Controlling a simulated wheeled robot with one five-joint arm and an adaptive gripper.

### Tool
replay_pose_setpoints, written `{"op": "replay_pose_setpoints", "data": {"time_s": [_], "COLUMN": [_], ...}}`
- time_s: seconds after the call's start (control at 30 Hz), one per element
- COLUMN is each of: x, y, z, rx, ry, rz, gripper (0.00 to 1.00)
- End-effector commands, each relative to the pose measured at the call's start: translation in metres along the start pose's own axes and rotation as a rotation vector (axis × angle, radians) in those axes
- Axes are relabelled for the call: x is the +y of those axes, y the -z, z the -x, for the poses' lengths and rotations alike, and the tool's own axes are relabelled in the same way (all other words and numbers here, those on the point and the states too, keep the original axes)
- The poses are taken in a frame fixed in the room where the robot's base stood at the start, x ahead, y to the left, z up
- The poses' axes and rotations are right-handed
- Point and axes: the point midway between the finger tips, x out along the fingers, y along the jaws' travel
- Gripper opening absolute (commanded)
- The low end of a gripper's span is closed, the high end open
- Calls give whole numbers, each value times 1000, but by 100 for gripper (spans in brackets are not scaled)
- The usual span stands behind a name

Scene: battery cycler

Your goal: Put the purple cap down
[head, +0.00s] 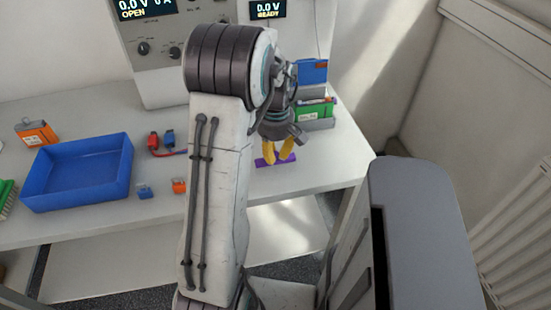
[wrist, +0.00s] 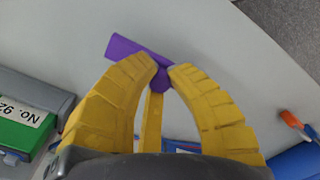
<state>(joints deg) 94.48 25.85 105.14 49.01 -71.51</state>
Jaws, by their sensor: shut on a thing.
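The purple cap (wrist: 133,50) is a flat purple bar with a small knob between my yellow fingertips in the wrist view. My gripper (wrist: 165,72) is shut on it. In the head view the purple cap (head: 268,162) is at the front right of the white table (head: 225,190), just under the yellow fingers of my gripper (head: 280,162). I cannot tell whether the cap touches the tabletop. Part of the cap is hidden by the fingers.
A blue tray (head: 78,203) stands on the left of the table. A small blue block (head: 145,192), an orange block (head: 179,186) and red and blue clips (head: 160,143) lie between. A holder with a green battery (head: 314,110) stands behind my gripper.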

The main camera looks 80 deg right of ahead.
Motion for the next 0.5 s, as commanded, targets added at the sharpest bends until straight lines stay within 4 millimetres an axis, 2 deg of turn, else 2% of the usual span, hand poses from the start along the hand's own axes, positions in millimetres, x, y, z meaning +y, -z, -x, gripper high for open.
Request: {"op": "replay_pose_setpoints", "data": {"time_s": [0.2, 0.5], "x": [0, 0], "y": [0, 0], "z": [-20, -22], "rx": [0, 0], "ry": [1, -1], "rz": [0, 0], "gripper": [0, 0]}}
